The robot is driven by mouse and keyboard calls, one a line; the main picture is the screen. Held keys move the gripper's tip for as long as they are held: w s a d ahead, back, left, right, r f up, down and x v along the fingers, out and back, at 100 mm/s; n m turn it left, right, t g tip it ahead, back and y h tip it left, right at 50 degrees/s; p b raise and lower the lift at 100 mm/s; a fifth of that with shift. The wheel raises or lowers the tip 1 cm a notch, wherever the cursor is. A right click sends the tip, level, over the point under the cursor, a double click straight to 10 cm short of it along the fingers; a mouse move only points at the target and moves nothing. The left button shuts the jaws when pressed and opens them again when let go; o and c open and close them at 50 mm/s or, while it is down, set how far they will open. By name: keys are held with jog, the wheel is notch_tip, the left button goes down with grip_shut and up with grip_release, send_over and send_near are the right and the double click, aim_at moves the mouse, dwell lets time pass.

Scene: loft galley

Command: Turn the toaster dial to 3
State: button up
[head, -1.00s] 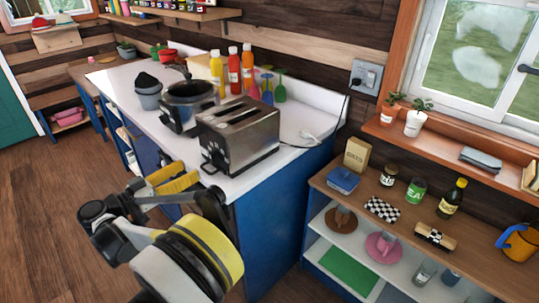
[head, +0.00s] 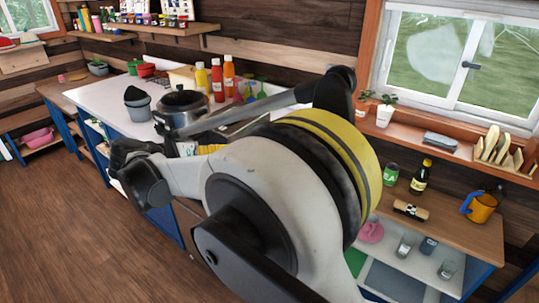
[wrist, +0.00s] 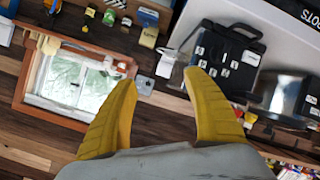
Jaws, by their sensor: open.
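The toaster (wrist: 222,58) shows in the wrist view, right of centre, as a dark body with several small pale marks on it. I cannot make out its dial or the setting. In the head view my arm hides most of the toaster. My gripper (wrist: 163,76) is open and empty, its two yellow fingers spread apart. In the wrist view the toaster lies beyond the right fingertip, with no clear contact. In the head view only a little yellow of the gripper (head: 210,149) shows behind my arm.
A metal pot (head: 183,108) stands beside the toaster's place on the white counter (head: 110,95), with a grey bowl (head: 138,108) to its left. Bottles (head: 217,80) stand behind. A wooden shelf unit (head: 470,225) with jars and cups is at right, under the window.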

jog(key=s+d+r+n+g+y, duration=0.1)
jog(key=s+d+r, duration=0.1)
jog(key=d, duration=0.5)
jog(key=s+d+r+g+y+p, duration=0.1)
jog(key=s+d+r, duration=0.1)
jog(key=s+d, duration=0.2)
jog(key=shift+s+d+n+g+y, duration=0.3)
jog(key=shift+d+n+y, duration=0.1)
jog(key=shift+d, duration=1.5)
jog(key=s+d+f+y, duration=0.3)
jog(key=s+d, duration=0.3)
jog(key=s, duration=0.5)
jog(key=s+d+f+y, duration=0.3)
jog(key=s+d, duration=0.3)
jog(key=s, duration=0.6)
jog(key=shift+d+n, duration=0.3)
jog(key=shift+n, duration=0.1)
jog(key=shift+s+f, duration=0.1)
